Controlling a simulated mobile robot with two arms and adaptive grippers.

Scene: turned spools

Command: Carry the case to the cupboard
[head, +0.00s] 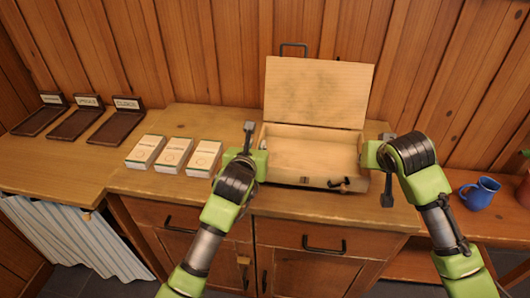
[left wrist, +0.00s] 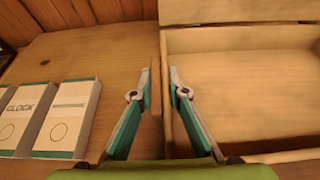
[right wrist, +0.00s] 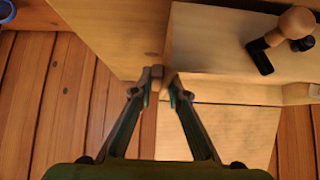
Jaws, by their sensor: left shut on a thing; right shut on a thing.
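The case (head: 290,176) is a pale wooden box, standing level on the wooden cabinet top with its lid (head: 318,92) raised at the back. Its inside looks empty. A crank with a wooden knob (head: 343,186) is on its front, also seen in the right wrist view (right wrist: 297,20). My left gripper (head: 257,155) is shut at the case's left side, with a thin wooden piece between its fingers in the left wrist view (left wrist: 159,92). My right gripper (head: 368,154) is shut at the right side, also with wood between its fingers (right wrist: 161,82). No separate cupboard is identifiable.
Three white and green boxes (head: 174,155) stand close left of the case. Three dark labelled trays (head: 75,124) lie further left. The cabinet (head: 213,223) below has drawers and dark handles. A blue mug (head: 480,193) stands on a lower surface at right. A plank wall closes the back.

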